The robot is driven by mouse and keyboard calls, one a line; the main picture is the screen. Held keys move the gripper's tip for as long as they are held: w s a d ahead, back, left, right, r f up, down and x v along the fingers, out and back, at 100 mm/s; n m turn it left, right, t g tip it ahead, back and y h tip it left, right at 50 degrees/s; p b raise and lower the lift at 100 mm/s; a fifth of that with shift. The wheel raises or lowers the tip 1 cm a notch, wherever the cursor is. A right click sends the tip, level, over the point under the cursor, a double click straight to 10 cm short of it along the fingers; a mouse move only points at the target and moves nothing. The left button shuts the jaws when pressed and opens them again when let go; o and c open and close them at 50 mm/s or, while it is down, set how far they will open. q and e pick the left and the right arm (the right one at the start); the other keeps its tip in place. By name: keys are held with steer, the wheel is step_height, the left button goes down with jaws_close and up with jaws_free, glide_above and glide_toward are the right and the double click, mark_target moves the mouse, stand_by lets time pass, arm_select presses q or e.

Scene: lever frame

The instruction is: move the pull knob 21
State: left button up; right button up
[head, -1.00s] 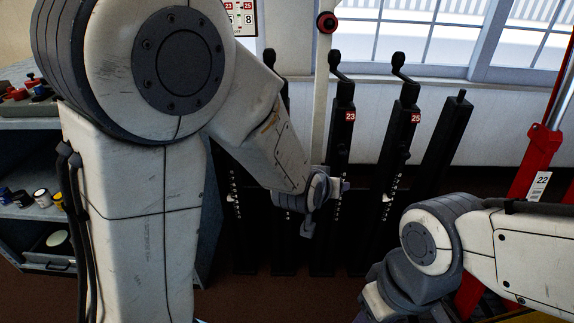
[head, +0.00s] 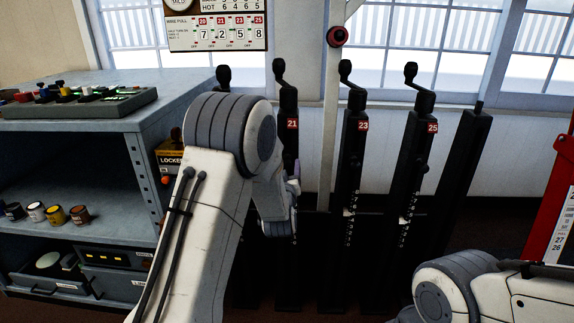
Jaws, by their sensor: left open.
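The black post with red label 21 (head: 292,124) stands near the middle of the head view, with a crank handle (head: 279,70) on top. Its pull knob is not clearly visible; my left arm and gripper cover the post's middle part. My left gripper (head: 291,205) is open, in front of or beside that post below the label. I cannot tell whether it touches the post. My right arm enters at the lower right, and its gripper is out of the picture.
Similar posts 23 (head: 354,150) and 25 (head: 408,160) stand to the right. A blue-grey cabinet (head: 85,135) with a control box (head: 80,106) is at left. A wire pull board (head: 217,25) hangs behind. A red frame (head: 552,205) stands far right.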

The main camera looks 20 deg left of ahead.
arm_select(q)
steer(key=shift+x, duration=1.65)
steer(key=shift+c, duration=0.3)
jaws_close()
